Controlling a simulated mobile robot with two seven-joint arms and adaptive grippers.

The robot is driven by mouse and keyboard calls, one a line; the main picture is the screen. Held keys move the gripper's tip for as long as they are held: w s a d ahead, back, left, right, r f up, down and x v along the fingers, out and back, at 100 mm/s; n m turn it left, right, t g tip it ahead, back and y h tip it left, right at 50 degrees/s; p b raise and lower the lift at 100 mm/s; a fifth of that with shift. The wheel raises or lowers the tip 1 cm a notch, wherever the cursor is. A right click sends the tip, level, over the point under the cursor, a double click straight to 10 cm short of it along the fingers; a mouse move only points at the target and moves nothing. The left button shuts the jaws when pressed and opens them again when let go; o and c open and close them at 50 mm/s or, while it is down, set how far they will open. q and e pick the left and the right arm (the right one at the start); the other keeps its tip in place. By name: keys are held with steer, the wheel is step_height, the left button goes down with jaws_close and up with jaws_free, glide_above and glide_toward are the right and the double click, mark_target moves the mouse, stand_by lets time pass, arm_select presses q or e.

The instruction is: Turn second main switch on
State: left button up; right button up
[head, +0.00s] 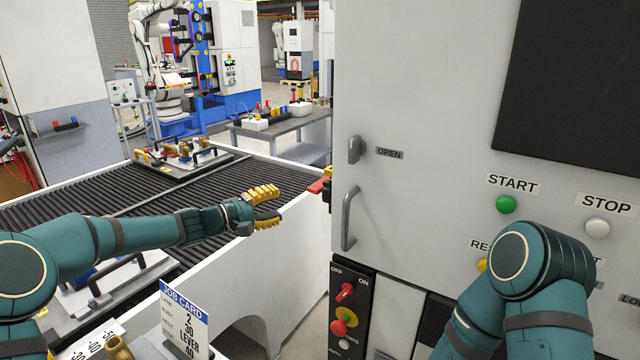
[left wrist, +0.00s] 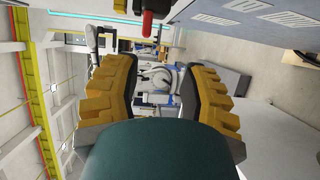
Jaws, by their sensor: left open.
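A red switch handle (head: 318,185) sticks out from the left edge of the grey machine cabinet (head: 430,190). A red handle also shows at the top of the left wrist view (left wrist: 147,24), beyond the fingertips. A red rotary switch (head: 346,291) marked OFF and ON sits on the dark panel (head: 346,315) low on the cabinet front. My left gripper (head: 279,205) has yellow fingers, is open and empty, and is left of the edge handle, apart from it. My right arm is at the lower right; its gripper is out of view.
A roller conveyor (head: 100,212) with a fixture tray (head: 185,160) lies left of the cabinet. A job card (head: 184,315) stands in front. The cabinet has a door handle (head: 349,218), a green START button (head: 505,204) and a red knob (head: 338,327) near the rotary switch.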

mark_target(311, 186)
arm_select(q)
steer(key=shift+t, duration=0.3)
steer(key=x, duration=0.4)
steer(key=r+p+x, duration=0.1)
steer(key=x, duration=0.4)
steer(key=p+x, duration=0.1)
steer(key=x, duration=0.3)
steer(key=shift+w+d+r, duration=0.25)
steer(key=shift+r, duration=0.15)
jaws_close()
